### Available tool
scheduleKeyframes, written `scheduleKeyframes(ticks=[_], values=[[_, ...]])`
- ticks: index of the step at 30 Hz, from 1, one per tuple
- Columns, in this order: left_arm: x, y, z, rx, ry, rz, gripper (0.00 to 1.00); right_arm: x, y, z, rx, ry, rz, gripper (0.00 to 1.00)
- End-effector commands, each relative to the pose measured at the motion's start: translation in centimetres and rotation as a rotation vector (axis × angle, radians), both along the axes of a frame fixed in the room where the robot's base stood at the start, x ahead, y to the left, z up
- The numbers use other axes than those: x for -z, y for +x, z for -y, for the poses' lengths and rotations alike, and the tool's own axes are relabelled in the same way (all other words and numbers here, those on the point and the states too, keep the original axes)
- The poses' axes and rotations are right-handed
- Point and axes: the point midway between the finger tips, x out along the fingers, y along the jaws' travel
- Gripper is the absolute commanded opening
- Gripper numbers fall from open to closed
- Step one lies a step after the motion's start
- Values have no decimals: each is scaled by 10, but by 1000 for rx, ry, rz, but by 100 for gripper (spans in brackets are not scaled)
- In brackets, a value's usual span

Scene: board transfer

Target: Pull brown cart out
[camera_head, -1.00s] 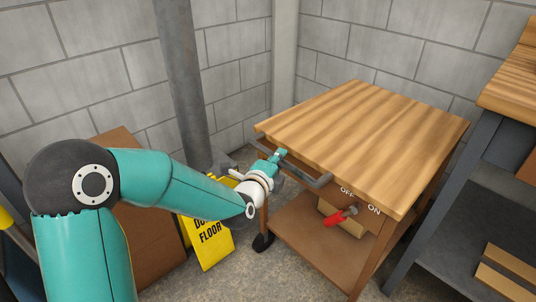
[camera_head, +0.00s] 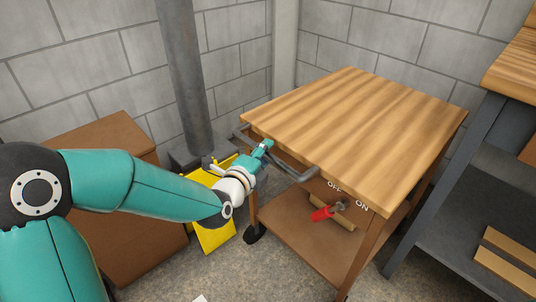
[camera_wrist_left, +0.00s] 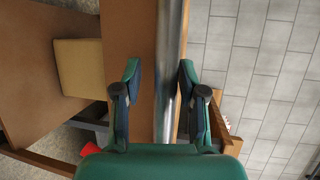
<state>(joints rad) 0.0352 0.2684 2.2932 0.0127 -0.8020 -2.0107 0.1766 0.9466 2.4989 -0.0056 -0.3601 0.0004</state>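The brown cart (camera_head: 300,222) has a striped wooden top (camera_head: 355,130), a brown lower shelf and dark casters. A grey metal handle (camera_head: 300,172) sticks out from its near left side. My left gripper (camera_head: 266,147) is at the middle of this handle. In the left wrist view its two fingers (camera_wrist_left: 159,85) stand apart, one on each side of the handle bar (camera_wrist_left: 172,60). The bar lies close to the right finger, with a gap at the left finger. Firm contact cannot be made out. My right gripper is in neither view.
A red-handled part (camera_head: 322,213) sits below OFF/ON lettering on the cart. A brown box (camera_head: 110,190) and a yellow floor sign (camera_head: 215,238) stand left of the cart. A dark-framed bench (camera_head: 440,195) is close on its right. Block walls lie behind; bare floor shows in front.

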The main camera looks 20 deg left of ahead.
Motion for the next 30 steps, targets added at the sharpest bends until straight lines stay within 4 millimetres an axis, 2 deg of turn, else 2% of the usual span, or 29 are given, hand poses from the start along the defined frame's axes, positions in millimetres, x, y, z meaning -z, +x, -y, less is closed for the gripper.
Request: scheduleKeyframes(ticks=[11, 14, 24, 30], values=[[-4, -2, -1, -4, 0, 9, 47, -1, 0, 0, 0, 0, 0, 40], [-6, -11, -2, -4, 0, 9, 47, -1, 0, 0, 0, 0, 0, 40], [-14, -62, -1, -1, 0, 8, 47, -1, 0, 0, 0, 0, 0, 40], [-15, -75, -1, -1, 0, 6, 47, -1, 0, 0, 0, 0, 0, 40]])
